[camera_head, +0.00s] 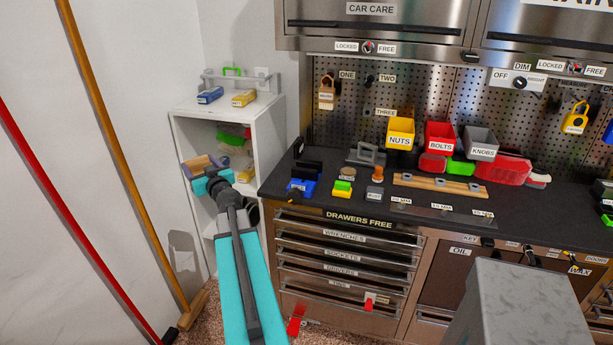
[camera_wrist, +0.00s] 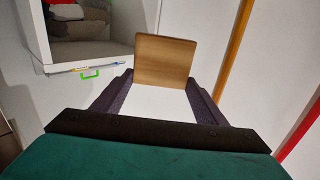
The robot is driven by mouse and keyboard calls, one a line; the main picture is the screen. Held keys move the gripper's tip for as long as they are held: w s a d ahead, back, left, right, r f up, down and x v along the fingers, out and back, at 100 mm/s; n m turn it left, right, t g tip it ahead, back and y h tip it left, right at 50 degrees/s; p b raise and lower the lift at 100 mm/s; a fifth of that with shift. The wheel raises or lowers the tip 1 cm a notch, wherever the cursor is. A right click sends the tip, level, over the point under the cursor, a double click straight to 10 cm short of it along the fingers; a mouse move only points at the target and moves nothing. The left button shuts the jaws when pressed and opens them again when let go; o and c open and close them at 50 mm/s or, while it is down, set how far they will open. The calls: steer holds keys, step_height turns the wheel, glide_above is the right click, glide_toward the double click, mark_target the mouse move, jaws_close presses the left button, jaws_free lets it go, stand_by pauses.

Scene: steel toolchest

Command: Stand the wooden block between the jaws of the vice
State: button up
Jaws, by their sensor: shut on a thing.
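The wooden block (camera_wrist: 166,60) is a flat, light-brown piece with a square face in the wrist view. It sits between the tips of the two dark fingers of my gripper (camera_wrist: 160,82), which is shut on it. In the head view my gripper (camera_head: 203,167) holds the block up in front of the white shelf unit, left of the bench; the block is small there and partly covered by the fingers. A grey metal fixture that looks like the vice (camera_head: 367,153) stands at the back of the dark worktop, apart from the block. Its jaw gap is too small to judge.
The white shelf unit (camera_head: 183,124) is close beside my gripper. Two long poles lean on the left wall. A grey box-like shape fills the lower right.

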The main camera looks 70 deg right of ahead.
steer(key=s+d+r+m+g+h, duration=0.2)
steer(key=s+d+m+g+h, duration=0.1)
steer(key=s+d, duration=0.35)
steer(key=s+d+r+m+g+h, duration=0.2)
steer(key=s+d+m+g+h, duration=0.15)
steer(key=s+d, duration=0.35)
step_height(320, 180, up, 2)
steer(key=r+m+g+h, duration=0.15)
steer(key=m+g, duration=0.25)
steer(key=g, duration=0.4)
glide_above(305, 169)
steer(key=f, duration=0.1)
steer(key=shift+t, duration=0.25)
steer(key=shift+f, duration=2.95)
steer(key=shift+f, duration=0.1)
steer(key=shift+f, duration=1.95)
steer(key=shift+f, duration=0.2)
